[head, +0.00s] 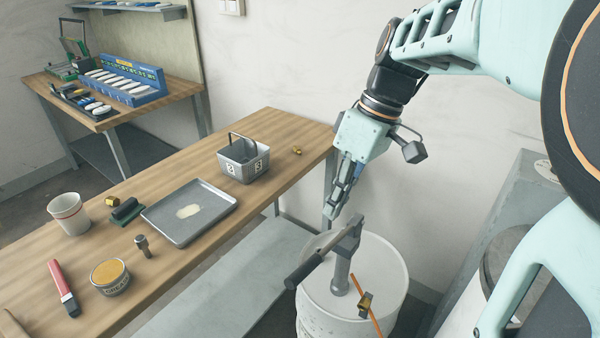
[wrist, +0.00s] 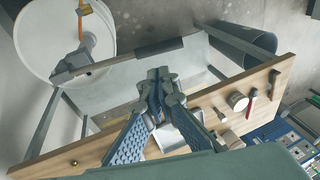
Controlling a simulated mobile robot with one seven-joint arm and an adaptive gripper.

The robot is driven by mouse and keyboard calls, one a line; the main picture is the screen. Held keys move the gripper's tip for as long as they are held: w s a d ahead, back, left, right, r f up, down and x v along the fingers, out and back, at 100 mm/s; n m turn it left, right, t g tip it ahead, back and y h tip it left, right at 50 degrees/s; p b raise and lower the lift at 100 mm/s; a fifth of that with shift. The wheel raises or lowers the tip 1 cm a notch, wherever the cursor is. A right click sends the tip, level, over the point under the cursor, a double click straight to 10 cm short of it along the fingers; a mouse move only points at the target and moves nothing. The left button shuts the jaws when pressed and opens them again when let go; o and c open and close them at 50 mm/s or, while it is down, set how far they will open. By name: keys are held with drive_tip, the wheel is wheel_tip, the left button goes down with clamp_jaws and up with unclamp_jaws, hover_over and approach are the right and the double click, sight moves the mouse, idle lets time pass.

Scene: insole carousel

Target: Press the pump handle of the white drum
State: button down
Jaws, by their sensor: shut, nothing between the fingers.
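The white drum (head: 312,312) stands on the floor at the right end of the wooden bench; the wrist view shows it at the upper left (wrist: 40,40). A grey pump with a dark-gripped handle (head: 305,270) rises from its lid, the handle slanting down toward the lower left. In the wrist view the handle (wrist: 158,48) runs across above the fingers. My gripper (head: 332,213) is shut and empty, pointing down just above and behind the pump head. In the wrist view the fingertips (wrist: 157,75) are together, apart from the handle in the picture.
An orange rod with a brass piece (head: 365,302) crosses the drum lid. A grey cabinet stands at the right.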

sight(305, 267)
drive_tip(key=b+x, duration=0.1)
drive_tip(key=x, duration=1.3)
